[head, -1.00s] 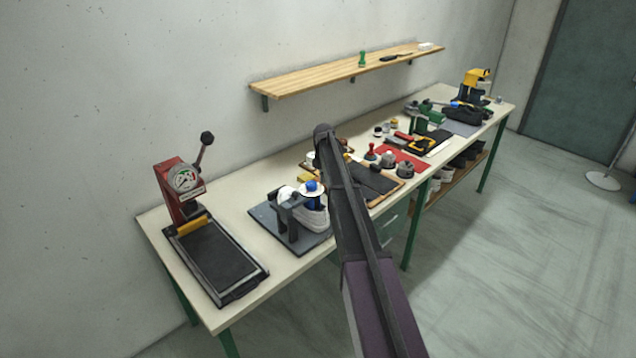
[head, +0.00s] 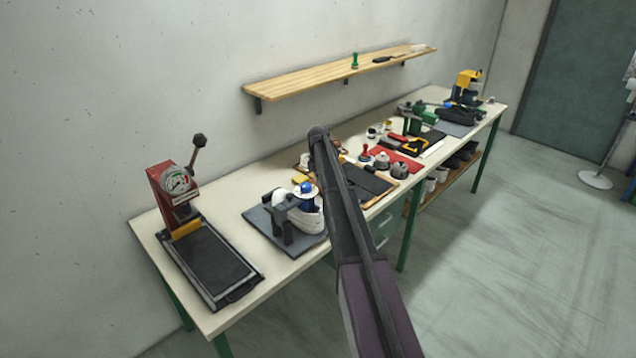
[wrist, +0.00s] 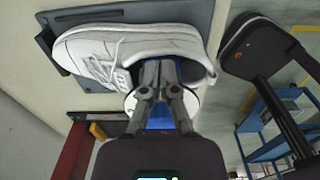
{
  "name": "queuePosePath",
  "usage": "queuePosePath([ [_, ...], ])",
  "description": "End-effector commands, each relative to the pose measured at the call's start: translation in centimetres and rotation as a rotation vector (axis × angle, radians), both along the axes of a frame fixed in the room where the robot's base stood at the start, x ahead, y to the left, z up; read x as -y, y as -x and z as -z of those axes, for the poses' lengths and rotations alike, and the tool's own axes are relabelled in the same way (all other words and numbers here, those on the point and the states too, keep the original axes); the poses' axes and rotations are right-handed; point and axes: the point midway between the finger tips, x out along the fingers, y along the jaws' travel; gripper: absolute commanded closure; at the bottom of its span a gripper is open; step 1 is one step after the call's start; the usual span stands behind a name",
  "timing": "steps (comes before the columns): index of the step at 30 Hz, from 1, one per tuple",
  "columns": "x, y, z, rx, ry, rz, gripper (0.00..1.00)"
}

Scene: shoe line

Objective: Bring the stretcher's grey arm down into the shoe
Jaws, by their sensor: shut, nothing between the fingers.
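The white shoe (head: 309,222) stands on the stretcher's dark grey base plate (head: 258,219). A dark grey upright frame (head: 281,222) of the stretcher stands beside it; I cannot tell how far its arm is lowered. A blue part (head: 306,187) with a white disc sits over the shoe's opening end. In the wrist view the laced shoe (wrist: 100,50) lies with its toe to the left. My gripper (wrist: 159,66) is shut and empty, its tips over the shoe's opening end, with blue (wrist: 160,116) behind the fingers. Contact is unclear. In the head view I cannot make the gripper out clearly.
A red press (head: 172,190) with a gauge, lever and black tray stands at the bench's left end. A black mat (head: 366,183), a red mat and several tools lie right of the stretcher. A wooden shelf (head: 330,75) hangs above. Bare bench top lies between press and stretcher.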

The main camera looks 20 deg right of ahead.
Motion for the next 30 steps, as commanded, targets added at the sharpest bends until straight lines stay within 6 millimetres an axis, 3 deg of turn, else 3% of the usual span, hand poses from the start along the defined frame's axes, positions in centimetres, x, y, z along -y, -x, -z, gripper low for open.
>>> queuePosePath([
  [15, 0.0, 0.2, -4.2, 0.000, 0.000, 0.000, 1.00],
  [30, 4.0, -1.8, -8.4, 0.000, 0.000, 0.001, 1.00],
])
